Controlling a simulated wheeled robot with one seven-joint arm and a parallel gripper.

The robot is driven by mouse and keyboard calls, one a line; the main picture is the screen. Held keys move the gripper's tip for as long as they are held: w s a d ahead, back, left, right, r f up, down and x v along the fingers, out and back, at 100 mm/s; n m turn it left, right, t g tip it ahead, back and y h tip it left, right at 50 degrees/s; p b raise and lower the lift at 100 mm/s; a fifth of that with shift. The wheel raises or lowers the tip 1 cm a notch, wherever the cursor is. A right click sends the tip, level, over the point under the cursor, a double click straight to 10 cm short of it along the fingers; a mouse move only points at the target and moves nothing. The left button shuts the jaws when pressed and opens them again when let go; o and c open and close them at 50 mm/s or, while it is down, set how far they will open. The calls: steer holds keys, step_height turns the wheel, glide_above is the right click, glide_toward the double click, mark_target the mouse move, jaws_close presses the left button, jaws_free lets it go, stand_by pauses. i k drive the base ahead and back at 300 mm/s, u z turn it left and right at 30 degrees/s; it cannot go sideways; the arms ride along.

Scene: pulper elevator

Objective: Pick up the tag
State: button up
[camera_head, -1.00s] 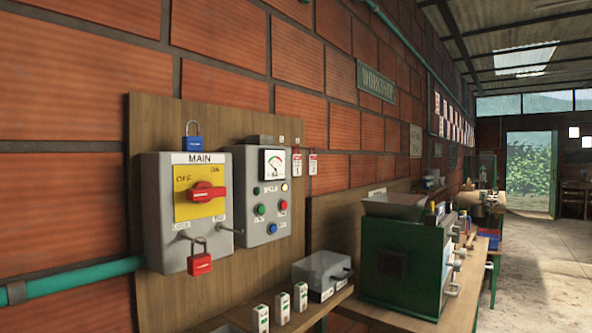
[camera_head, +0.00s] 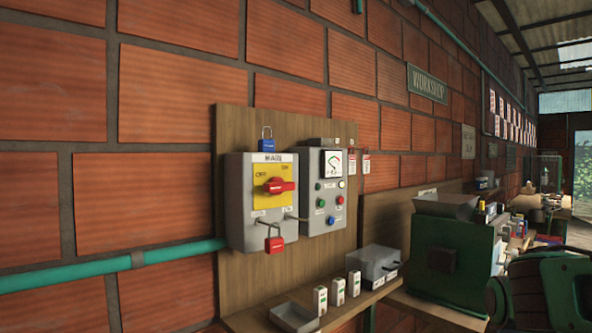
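Two small white tags with red tops, one (camera_head: 352,162) and another (camera_head: 366,163), hang side by side at the upper right of the wooden board (camera_head: 235,133). They are small in the view and their print cannot be read. The grey MAIN switch box (camera_head: 236,205) with a red handle on a yellow plate is on the board, with a blue padlock (camera_head: 266,144) above and a red padlock (camera_head: 274,245) below. My gripper is not in view.
A grey control box (camera_head: 318,220) with a gauge and buttons adjoins the switch box. Below, a shelf holds an open tray (camera_head: 293,316), several small white blocks and a clear-lidded box (camera_head: 373,263). A green machine (camera_head: 445,262) and a dark green rounded shape (camera_head: 548,290) fill the lower right.

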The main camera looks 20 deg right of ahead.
mark_target(350, 158)
steer(key=u, duration=0.55)
steer(key=k, duration=1.1)
steer(key=z, duration=1.35)
steer(key=i, duration=1.85)
steer(key=u, duration=0.1)
